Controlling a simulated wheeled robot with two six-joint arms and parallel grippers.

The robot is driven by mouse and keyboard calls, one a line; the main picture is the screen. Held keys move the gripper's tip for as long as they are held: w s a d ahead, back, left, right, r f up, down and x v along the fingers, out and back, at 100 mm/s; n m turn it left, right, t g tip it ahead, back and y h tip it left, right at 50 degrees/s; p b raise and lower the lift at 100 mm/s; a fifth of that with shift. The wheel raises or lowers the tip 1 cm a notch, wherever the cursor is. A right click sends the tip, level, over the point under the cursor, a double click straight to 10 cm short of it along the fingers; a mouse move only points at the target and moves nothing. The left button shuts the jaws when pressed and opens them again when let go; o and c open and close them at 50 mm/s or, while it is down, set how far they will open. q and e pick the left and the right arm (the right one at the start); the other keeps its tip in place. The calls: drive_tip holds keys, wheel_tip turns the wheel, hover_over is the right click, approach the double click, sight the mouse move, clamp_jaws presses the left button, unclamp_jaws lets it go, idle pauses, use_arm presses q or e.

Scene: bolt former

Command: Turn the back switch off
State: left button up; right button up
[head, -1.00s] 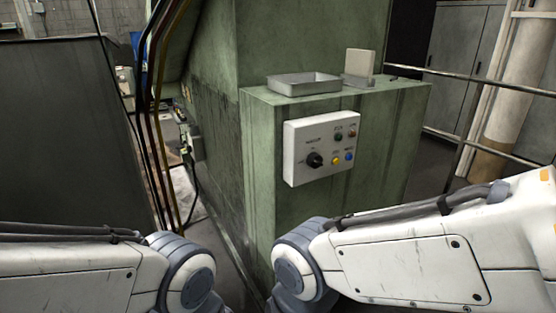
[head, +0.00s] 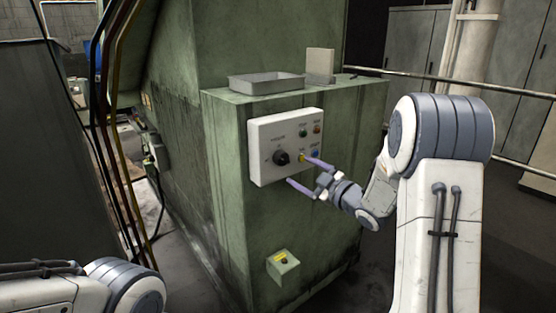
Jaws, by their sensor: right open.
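A white control panel (head: 262,132) is fixed to the front of the green machine housing. It carries a black rotary switch (head: 281,158) at lower left and several small coloured buttons to its right. My right gripper (head: 305,172) is open in front of the panel's lower right part. One purple finger lies over the yellow and blue buttons, the other by the panel's lower edge. The knob is left of the fingers, not between them; I cannot tell whether they touch the panel. My left gripper is out of view; only my left arm shows at lower left.
A metal tray (head: 266,83) and a pale upright plate (head: 320,63) are on the housing's ledge. A small box with a yellow label (head: 283,265) sits lower on the housing. Cables (head: 103,90) hang at left. A metal rail (head: 450,79) runs at right.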

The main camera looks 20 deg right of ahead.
sight(285, 160)
drive_tip(key=x, duration=0.2)
drive_tip(key=p+x, duration=0.1)
drive_tip(key=x, duration=0.2)
drive_tip(key=p+x, duration=0.1)
drive_tip(key=x, duration=0.2)
drive_tip(key=shift+w+r, duration=0.25)
drive_tip(key=shift+r, duration=0.15)
drive_tip(key=m+p, duration=0.4)
drive_tip(key=p, duration=0.1)
drive_tip(key=shift+s+r, duration=0.15)
drive_tip(key=shift+s, duration=0.1)
drive_tip(key=m+p, duration=0.1)
drive_tip(key=m, duration=0.2)
drive_tip(key=shift+d+f+m+p, duration=0.1)
drive_tip(key=shift+f+m+p, duration=0.2)
drive_tip(key=shift+f+p, duration=0.05)
